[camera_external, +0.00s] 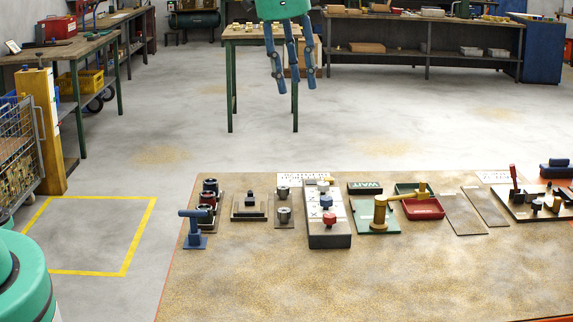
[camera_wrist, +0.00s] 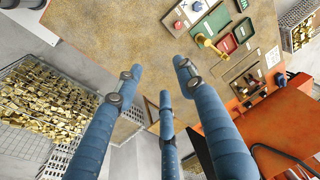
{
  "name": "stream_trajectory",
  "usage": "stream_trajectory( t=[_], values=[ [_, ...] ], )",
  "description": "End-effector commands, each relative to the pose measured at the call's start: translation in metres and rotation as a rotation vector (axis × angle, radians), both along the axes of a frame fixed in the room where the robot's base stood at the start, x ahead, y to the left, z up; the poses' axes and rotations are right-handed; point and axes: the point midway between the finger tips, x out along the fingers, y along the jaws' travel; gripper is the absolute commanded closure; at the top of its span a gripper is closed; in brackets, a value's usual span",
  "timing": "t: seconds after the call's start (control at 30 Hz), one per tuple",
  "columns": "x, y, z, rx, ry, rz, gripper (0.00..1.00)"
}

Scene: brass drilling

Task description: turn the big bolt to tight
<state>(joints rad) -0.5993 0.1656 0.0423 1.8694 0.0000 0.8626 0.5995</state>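No part is plainly marked as the big bolt. A brass-coloured upright post with a side arm (camera_external: 380,212) stands on a green plate (camera_external: 368,227) on the workbench; it also shows in the wrist view (camera_wrist: 207,42). Left of it is a dark box with a pale top (camera_external: 328,239) carrying a red knob (camera_external: 329,218) and a blue knob (camera_external: 326,201). My gripper (camera_external: 293,82) has blue fingers and hangs high, apart from these parts. In the wrist view my gripper (camera_wrist: 160,77) has its fingers spread and nothing between them.
The front of the workbench (camera_external: 350,285) is bare. A blue lever stand (camera_external: 194,232) is at its left. A red tray (camera_external: 422,208) and a board with a red lever (camera_external: 514,180) lie right. A wire basket of brass pieces (camera_wrist: 45,100) stands beside the bench.

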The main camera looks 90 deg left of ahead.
Motion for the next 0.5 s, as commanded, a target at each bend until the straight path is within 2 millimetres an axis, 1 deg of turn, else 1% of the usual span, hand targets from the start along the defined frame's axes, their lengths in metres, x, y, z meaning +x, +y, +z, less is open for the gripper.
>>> stream_trajectory(
  t=[0.03, 0.17, 0.2, 0.27, 0.3, 0.37, 0.5],
  values=[
    [0.001, 0.019, -0.008, -0.004, 0.011, 0.006, 0.61],
    [0.002, 0.059, -0.028, -0.012, 0.036, 0.005, 0.61],
    [0.002, 0.073, -0.035, -0.014, 0.041, 0.007, 0.61],
    [0.001, 0.091, -0.045, -0.018, 0.051, 0.006, 0.61],
    [0.0, 0.104, -0.052, -0.021, 0.058, 0.006, 0.61],
    [-0.002, 0.123, -0.064, -0.025, 0.067, 0.007, 0.61],
    [-0.011, 0.166, -0.092, -0.038, 0.089, 0.007, 0.61]
  ],
)
